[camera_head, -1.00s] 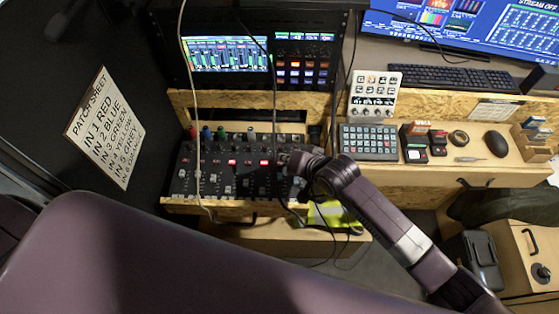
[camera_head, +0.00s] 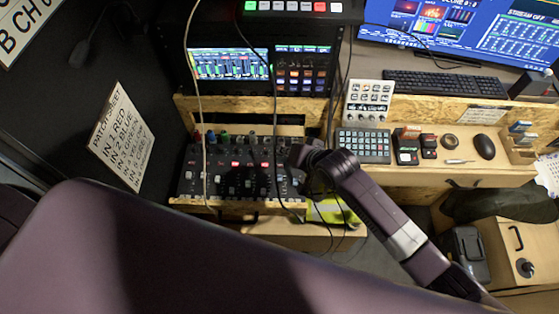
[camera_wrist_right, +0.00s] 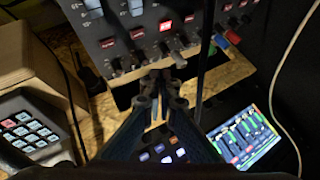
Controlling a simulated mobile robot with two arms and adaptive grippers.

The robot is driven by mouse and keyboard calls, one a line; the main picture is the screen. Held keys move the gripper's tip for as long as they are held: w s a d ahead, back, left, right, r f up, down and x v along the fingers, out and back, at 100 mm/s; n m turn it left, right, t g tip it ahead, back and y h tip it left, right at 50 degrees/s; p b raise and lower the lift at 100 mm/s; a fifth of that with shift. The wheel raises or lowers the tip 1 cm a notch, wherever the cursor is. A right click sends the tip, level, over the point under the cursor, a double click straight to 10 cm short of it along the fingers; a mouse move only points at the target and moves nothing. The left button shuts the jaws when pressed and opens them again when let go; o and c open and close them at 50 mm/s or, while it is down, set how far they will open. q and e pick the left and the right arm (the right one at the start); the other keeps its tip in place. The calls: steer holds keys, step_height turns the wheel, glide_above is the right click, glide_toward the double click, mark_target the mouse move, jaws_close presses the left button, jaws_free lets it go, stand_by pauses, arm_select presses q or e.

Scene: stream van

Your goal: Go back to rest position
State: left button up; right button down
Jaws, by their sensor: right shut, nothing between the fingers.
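My right gripper (camera_head: 294,160) is at the right end of the black mixer (camera_head: 225,180) in the head view. In the right wrist view the right gripper's fingers (camera_wrist_right: 163,82) are together with nothing between them, in front of the mixer's panel edge (camera_wrist_right: 110,45). I cannot tell whether the fingertips touch the mixer. My right arm reaches in from the lower right. A large purple arm link of mine fills the lower left of the head view. My left gripper is not in view.
Cables (camera_head: 272,120) hang in front of the rack and mixer, close to my right gripper. A button pad (camera_head: 363,146), keyboard (camera_head: 447,83) and mouse (camera_head: 484,146) lie to the right. A patch sheet (camera_head: 122,137) stands left. A yellow vest (camera_head: 330,211) lies below.

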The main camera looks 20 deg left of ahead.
steer(key=shift+f, duration=0.1)
stand_by(0.3)
steer(key=s+d+r+g+h, duration=0.1)
steer(key=s+d+h, duration=0.1)
steer(key=s+d, duration=0.75)
steer(key=s+d+r+h, duration=0.1)
steer(key=s+d+h, duration=0.2)
steer(key=s+d, duration=0.7)
steer(key=s+d+r+g+h, duration=0.15)
steer(key=s+d, duration=0.35)
steer(key=d, duration=1)
step_height(320, 180, down, 30)
steer(key=b, duration=0.4)
steer(key=s+d+f+n+g+b, duration=0.1)
steer(key=s+f+b, duration=0.3)
steer(key=s+f, duration=1.4)
step_height(320, 180, down, 3)
steer(key=shift+s+d+g+h, duration=0.15)
steer(key=shift+d+g+h, duration=0.2)
steer(key=shift+d+g, duration=0.25)
